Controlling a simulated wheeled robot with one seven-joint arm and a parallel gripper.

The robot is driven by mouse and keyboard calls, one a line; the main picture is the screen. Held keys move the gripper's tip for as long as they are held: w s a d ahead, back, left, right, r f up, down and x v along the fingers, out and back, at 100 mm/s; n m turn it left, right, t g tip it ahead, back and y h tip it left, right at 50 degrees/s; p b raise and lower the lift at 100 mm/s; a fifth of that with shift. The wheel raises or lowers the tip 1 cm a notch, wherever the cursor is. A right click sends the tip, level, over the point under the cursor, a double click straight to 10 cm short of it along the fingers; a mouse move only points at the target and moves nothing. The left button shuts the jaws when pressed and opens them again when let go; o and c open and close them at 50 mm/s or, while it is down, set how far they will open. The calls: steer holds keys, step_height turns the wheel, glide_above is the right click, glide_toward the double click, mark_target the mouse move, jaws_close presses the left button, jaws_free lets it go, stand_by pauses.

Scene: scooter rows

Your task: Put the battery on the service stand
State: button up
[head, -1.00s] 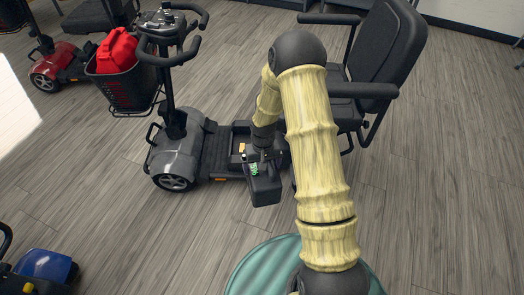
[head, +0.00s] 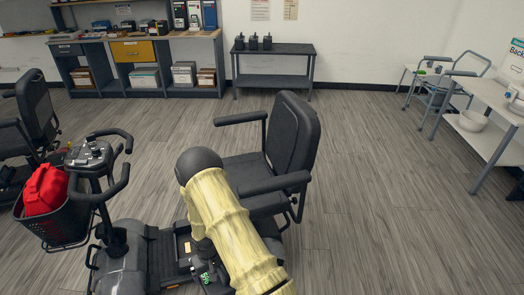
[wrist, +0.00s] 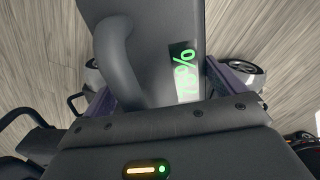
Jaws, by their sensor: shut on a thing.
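The battery is a dark grey block with a loop handle and a green percentage display. It fills the upper middle of the wrist view (wrist: 140,45), and a small part with green digits shows at the bottom of the head view (head: 207,279). My gripper (wrist: 160,88) is shut on the battery, one finger on each side. No stand is labelled as the service stand; a low dark two-level table (head: 274,50) with black devices stands by the back wall.
The scooter's seat (head: 290,145) and armrests rise just beyond my arm. A red bag (head: 45,190) sits in its basket. A workbench (head: 140,38) is at back left, a white table (head: 490,95) and walker (head: 445,85) at right. The floor between is clear.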

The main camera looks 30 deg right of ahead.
mark_target(215, 270)
steer(key=shift+s+d+r+p, duration=0.1)
steer(key=shift+s+r+p, duration=0.45)
steer(key=shift+p, duration=0.85)
steer(key=shift+s+d+r+p, duration=0.1)
steer(key=shift+s+r+p, duration=0.1)
steer(key=shift+r+p, duration=0.95)
steer(key=shift+s+r+p, duration=0.4)
steer(key=shift+p, duration=1.3)
steer(key=shift+s+d+r+p, duration=0.1)
steer(key=shift+s+r+p, duration=0.2)
steer(key=shift+p, duration=0.6)
steer(key=shift+s+f, duration=0.1)
